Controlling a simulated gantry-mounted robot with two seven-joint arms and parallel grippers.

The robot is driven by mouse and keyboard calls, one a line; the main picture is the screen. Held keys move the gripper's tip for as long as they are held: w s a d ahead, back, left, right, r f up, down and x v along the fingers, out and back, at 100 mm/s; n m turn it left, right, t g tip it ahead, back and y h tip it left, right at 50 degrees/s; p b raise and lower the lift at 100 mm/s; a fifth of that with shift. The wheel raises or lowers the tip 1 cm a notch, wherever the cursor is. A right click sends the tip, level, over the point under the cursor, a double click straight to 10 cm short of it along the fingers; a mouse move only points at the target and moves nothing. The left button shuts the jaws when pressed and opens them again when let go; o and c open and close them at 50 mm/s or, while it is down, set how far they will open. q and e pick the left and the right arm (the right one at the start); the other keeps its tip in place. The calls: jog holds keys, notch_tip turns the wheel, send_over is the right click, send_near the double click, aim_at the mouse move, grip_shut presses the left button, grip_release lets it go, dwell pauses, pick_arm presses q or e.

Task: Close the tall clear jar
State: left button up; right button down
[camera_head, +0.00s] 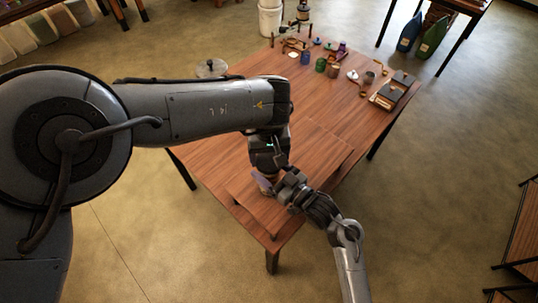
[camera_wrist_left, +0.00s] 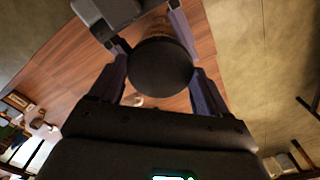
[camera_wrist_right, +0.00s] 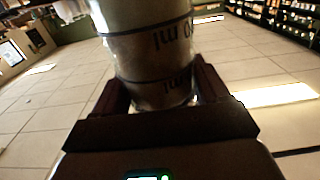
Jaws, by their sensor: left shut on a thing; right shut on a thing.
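A dark round lid (camera_wrist_left: 160,67) sits between the fingers of my left gripper (camera_wrist_left: 158,80), which is shut on it. The tall clear jar (camera_wrist_right: 150,50), with dark ml markings, stands between the fingers of my right gripper (camera_wrist_right: 152,95), which is shut on it. In the left wrist view the lid covers the jar's mouth from above, and part of the jar's side shows behind it. I cannot tell whether the lid touches the rim. In the head view my left gripper (camera_head: 265,178) and right gripper (camera_head: 288,190) meet near the table's front, mostly hiding jar and lid.
The wooden table (camera_head: 330,150) is clear around the grippers. Several small bottles and jars, including a green bottle (camera_head: 320,65), stand at its far end. A clear lidded vessel (camera_head: 212,68) shows behind my left arm.

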pick_arm(q)
jog(key=o, duration=1)
jog(key=shift+r, duration=0.15)
jog(key=shift+r, duration=2.1)
jog(key=shift+c, duration=0.3)
